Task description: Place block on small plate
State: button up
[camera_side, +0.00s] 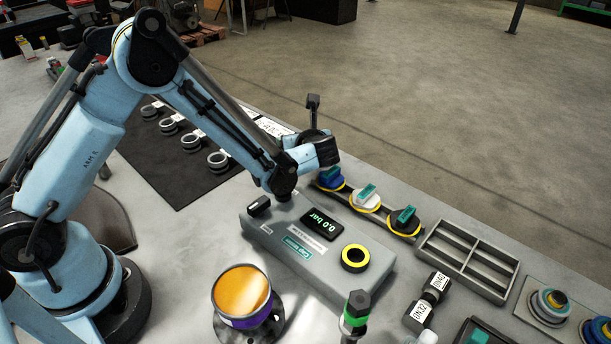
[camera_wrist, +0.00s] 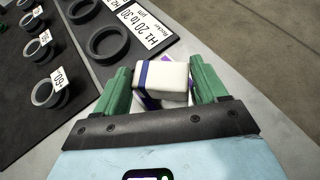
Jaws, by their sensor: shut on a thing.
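A white block with a dark blue stripe (camera_wrist: 162,76) sits between the green fingers of my gripper (camera_wrist: 161,68) in the wrist view. My gripper is shut on it. A white and purple thing (camera_wrist: 150,103) shows partly below and behind the block; whether it is touching the block, and whether it is a plate, I cannot tell. In the side view my gripper (camera_side: 322,150) is at the far edge of the bench, beyond the grey pressure box, and its fingers and the block are hidden. I cannot make out a small plate for certain in either view.
In the side view, a grey box with a display (camera_side: 315,240), teal-handled parts (camera_side: 365,198), an empty divided tray (camera_side: 468,258) and an orange-topped cylinder (camera_side: 242,292) stand nearby.

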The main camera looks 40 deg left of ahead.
jog(key=o, duration=1.1)
jog(key=shift+r, duration=0.1)
jog(key=shift+s+d+r, duration=0.1)
jog(key=shift+d+r, duration=0.05)
jog(key=v, duration=1.1)
jog(key=s+a+r+n+h, duration=0.2)
jog(key=s+n+h, duration=0.3)
jog(key=n, duration=0.7)
jog(key=s+a+r+n+t+h, duration=0.1)
jog(key=s+a+r+n+h, duration=0.2)
jog(key=s+n, duration=0.7)
jog(key=shift+a+n+h, duration=0.35)
jog(key=shift+n+h, duration=0.75)
jog(key=shift+h, duration=0.1)
jog(key=shift+s+r, duration=0.1)
